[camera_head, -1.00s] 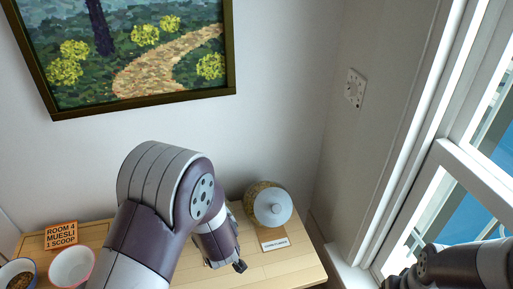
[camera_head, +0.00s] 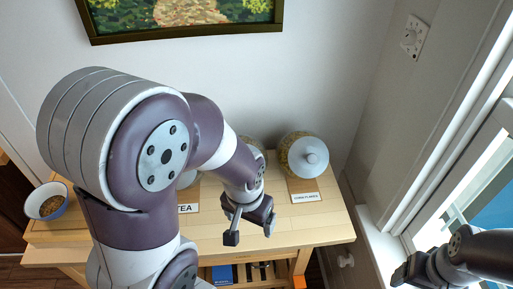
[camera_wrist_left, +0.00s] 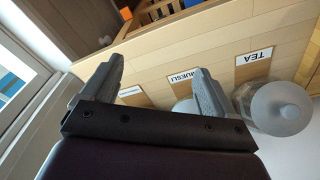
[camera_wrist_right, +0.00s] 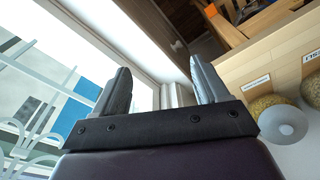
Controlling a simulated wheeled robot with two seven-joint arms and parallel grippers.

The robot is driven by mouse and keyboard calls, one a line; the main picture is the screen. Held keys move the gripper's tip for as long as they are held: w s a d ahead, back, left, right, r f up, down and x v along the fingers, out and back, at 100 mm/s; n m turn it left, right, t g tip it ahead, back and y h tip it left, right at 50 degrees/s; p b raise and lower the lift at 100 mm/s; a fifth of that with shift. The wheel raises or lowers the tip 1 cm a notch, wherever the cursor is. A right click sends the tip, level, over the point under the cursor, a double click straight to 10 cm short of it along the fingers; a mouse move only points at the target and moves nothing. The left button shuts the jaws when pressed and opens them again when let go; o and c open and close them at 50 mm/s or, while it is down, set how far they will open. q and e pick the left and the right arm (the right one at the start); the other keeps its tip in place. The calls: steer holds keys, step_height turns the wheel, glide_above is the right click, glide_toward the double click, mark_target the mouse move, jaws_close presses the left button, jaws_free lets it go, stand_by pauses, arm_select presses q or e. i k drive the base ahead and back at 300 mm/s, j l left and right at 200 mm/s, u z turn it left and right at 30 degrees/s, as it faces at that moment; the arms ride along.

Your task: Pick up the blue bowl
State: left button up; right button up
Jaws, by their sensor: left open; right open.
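A bowl with a blue rim and white inside (camera_head: 47,203) stands at the far left end of the wooden table in the head view, with brown food in it. My left gripper (camera_head: 250,228) is open and empty over the right half of the table, well right of the bowl. It also shows open in the left wrist view (camera_wrist_left: 158,78), where no bowl shows. My right gripper (camera_head: 398,274) is at the lower right by the window, far from the bowl. In the right wrist view (camera_wrist_right: 160,75) it is open and empty.
The wooden table (camera_head: 322,226) has lidded jars at its back, one at the right (camera_head: 304,155). Labels read TEA (camera_wrist_left: 253,57) and MUESLI (camera_wrist_left: 186,77). My left arm covers the table's left-middle part. A window (camera_head: 490,190) is at the right. The table's front right is clear.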

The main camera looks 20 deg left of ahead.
mark_target(49, 200)
steer(key=u, duration=2.7)
steer(key=z, duration=0.5)
steer(key=i+j+z, duration=0.1)
steer(key=z, duration=0.35)
steer(key=j+z, duration=0.3)
steer(key=z, duration=0.15)
steer(key=j+z, duration=0.25)
steer(key=z, duration=0.15)
steer(key=j+z, duration=0.25)
steer(key=z, duration=0.2)
steer(key=j+z, duration=0.1)
steer(key=j, duration=0.25)
steer(key=k+j+z, duration=0.1)
steer(key=j, duration=0.3)
steer(key=k+j, duration=0.15)
steer(key=j, duration=0.2)
steer(key=k+j+z, duration=0.15)
steer(key=j, duration=0.2)
steer(key=j+z, duration=0.1)
steer(key=j, duration=0.25)
steer(key=k, duration=0.05)
